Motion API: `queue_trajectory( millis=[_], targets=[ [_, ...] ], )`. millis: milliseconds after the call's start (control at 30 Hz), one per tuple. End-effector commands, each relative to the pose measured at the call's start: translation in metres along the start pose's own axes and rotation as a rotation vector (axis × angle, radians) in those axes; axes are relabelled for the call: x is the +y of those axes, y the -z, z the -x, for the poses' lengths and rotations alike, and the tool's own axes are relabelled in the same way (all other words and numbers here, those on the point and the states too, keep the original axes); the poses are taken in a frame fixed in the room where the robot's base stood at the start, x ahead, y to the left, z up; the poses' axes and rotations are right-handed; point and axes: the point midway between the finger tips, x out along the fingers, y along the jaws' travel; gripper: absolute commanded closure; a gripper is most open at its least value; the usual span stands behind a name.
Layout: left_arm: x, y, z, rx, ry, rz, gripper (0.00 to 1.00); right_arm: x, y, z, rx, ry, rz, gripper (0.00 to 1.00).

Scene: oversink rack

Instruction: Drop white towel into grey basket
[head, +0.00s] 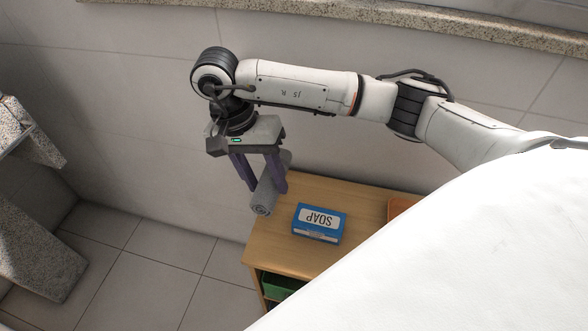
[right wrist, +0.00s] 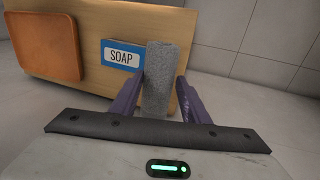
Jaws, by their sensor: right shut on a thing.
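My right gripper (head: 266,188) is shut on a rolled towel (head: 264,198), which looks grey rather than white. The roll is tilted and held beside the left end of a wooden cabinet. In the right wrist view the towel (right wrist: 161,75) stands between the two purple fingers (right wrist: 158,95). I see no white towel and no grey basket in these frames. My left gripper is not in view.
The wooden cabinet (head: 285,250) carries a blue soap box (head: 319,224) and an orange item (head: 401,207), partly hidden. A green container (head: 280,286) sits inside the cabinet. A tiled wall stands behind. A speckled stone piece (head: 40,250) is at left, with bare floor between.

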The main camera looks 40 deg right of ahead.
Motion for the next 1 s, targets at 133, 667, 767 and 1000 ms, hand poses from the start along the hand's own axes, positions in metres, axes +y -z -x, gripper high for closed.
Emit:
queue_trajectory(
  millis=[133, 667, 767, 1000],
  targets=[
    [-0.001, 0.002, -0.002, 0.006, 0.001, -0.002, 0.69, -0.006, -0.001, -0.03, -0.002, -0.005, 0.001, 0.8],
    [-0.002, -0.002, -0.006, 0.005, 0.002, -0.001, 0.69, -0.021, -0.001, -0.089, 0.0, -0.003, 0.003, 0.8],
    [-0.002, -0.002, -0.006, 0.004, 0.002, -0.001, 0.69, -0.021, 0.0, -0.089, 0.002, -0.001, 0.004, 0.8],
    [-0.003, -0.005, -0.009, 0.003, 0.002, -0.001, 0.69, -0.022, 0.0, -0.093, 0.002, -0.002, 0.004, 0.8]
  ],
)
